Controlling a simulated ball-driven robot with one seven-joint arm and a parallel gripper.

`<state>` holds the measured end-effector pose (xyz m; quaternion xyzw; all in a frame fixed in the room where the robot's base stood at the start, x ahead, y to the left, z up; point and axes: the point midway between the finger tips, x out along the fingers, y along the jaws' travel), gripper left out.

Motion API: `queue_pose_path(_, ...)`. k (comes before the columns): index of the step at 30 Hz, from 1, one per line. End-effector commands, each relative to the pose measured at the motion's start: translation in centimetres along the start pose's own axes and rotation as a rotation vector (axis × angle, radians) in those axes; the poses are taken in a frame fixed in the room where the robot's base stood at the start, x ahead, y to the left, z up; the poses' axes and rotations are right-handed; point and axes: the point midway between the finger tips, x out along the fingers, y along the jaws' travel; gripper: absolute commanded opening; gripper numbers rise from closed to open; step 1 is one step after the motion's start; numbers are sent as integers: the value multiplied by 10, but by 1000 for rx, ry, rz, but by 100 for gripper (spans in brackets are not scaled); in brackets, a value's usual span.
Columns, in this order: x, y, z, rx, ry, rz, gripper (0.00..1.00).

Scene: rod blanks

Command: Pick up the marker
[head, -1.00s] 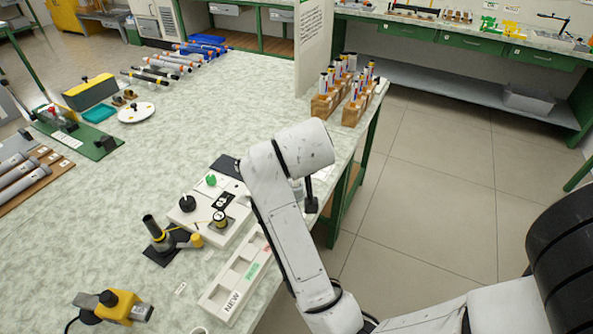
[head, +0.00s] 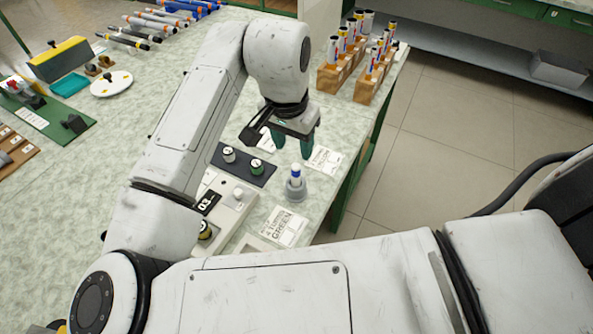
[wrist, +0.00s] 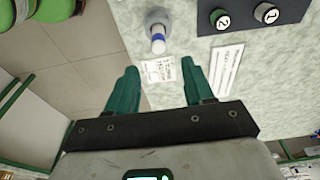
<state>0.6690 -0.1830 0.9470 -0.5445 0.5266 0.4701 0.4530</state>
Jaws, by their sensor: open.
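A white marker with a blue band (head: 295,172) stands upright in a round grey holder (head: 294,190) near the table's right edge. In the wrist view the marker (wrist: 158,38) shows ahead of the fingers, in its holder (wrist: 157,20). My gripper (head: 292,146) is open, its green fingers pointing down above and behind the marker in the head view. In the wrist view my gripper (wrist: 158,68) has nothing between its fingers. The fingers do not appear to touch the marker.
Printed cards (head: 285,228) lie around the holder. A dark plate (head: 244,164) with two numbered knobs is left of it, and a white box (head: 228,212) stands nearer. Wooden racks of tubes or markers (head: 340,75) stand behind. My arm hides much of the table.

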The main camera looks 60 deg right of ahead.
Motion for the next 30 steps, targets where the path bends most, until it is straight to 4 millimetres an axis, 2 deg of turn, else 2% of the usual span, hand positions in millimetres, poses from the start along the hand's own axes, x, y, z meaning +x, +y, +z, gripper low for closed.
queue_pose_path(6, 34, 1, 0, 0, -1, 2, 52)
queue_pose_path(16, 61, 1, 2, 0, 0, 0, 52)
queue_pose_path(24, 98, 2, 4, 0, 1, 1, 52)
queue_pose_path(30, 104, 1, 4, 1, 1, -1, 52)
